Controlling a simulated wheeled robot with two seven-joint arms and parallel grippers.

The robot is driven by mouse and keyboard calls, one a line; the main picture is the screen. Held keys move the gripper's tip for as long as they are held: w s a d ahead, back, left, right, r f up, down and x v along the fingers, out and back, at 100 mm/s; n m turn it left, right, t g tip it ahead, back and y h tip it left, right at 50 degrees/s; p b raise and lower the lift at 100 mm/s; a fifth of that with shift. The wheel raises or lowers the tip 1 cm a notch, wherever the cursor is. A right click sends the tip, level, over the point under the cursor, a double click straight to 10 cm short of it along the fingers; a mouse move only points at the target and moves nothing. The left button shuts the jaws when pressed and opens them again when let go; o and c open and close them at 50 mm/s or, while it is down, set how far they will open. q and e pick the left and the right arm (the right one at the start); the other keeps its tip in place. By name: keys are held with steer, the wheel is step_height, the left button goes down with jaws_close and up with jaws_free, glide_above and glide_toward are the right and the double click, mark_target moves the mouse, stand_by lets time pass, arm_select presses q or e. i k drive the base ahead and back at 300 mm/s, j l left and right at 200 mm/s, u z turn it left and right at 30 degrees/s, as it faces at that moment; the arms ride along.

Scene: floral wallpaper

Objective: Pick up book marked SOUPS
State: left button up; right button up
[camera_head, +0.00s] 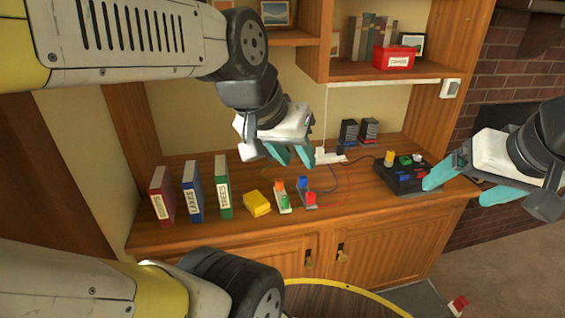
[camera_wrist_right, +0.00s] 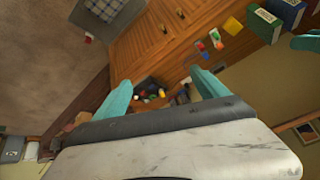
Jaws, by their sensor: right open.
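Three books stand upright at the left of the wooden counter, spines facing me. The leftmost is a red book (camera_head: 162,194) with a white spine label; its small lettering is hard to read but looks like SOUPS. My left gripper (camera_head: 292,157) is open and empty above the counter, right of the books. My right gripper (camera_head: 460,190) is open and empty at the counter's right end, far from the books; its fingers also show in the right wrist view (camera_wrist_right: 160,84).
A yellow block (camera_head: 257,203) and small coloured switches (camera_head: 306,193) sit right of the books. A black box with coloured knobs (camera_head: 402,178) stands near my right gripper. A red bin (camera_head: 394,58) is on the shelf above. A round stool edge (camera_head: 345,290) is below.

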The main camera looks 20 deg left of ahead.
mark_target(161, 192)
steer(key=u, duration=1.85)
steer(key=i+l+u, duration=0.35)
steer(key=i+l, duration=0.3)
steer(key=i, duration=0.15)
